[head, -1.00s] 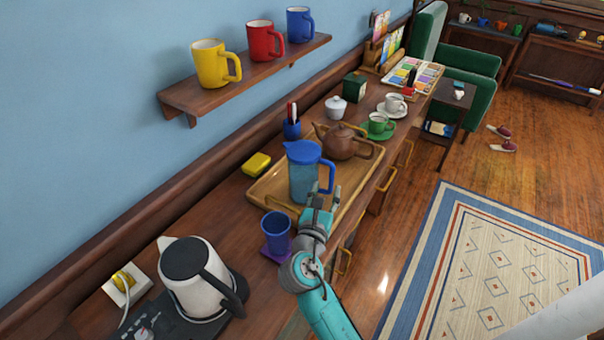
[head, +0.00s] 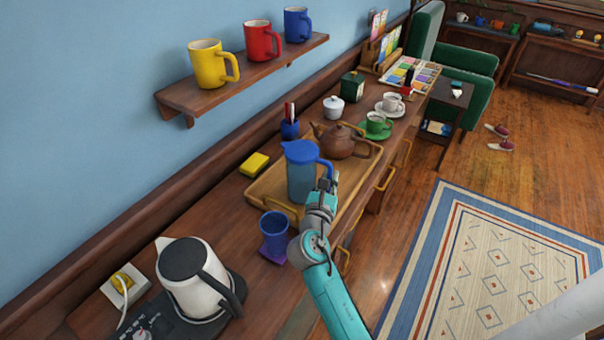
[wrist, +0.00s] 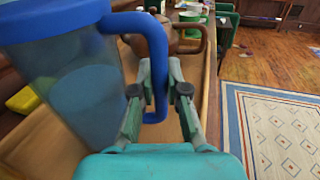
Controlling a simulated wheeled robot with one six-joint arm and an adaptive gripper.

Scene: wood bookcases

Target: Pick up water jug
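The water jug (head: 301,178) is translucent blue with a blue lid and handle. It stands upright on the wooden tray (head: 259,196). In the wrist view the jug (wrist: 75,95) fills the left side. Its blue handle (wrist: 158,75) hangs between the two fingers of my gripper (wrist: 160,70). The fingers are close on both sides of the handle; I cannot tell whether they press on it. In the head view my gripper (head: 326,184) is at the jug's right side, and the jug hides part of the tray.
A brown teapot (head: 340,141) stands behind the jug on the tray. A blue cup (head: 274,236) is in front, near a white kettle (head: 190,280). A yellow sponge (head: 254,164) lies left. A shelf (head: 245,72) with mugs is above.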

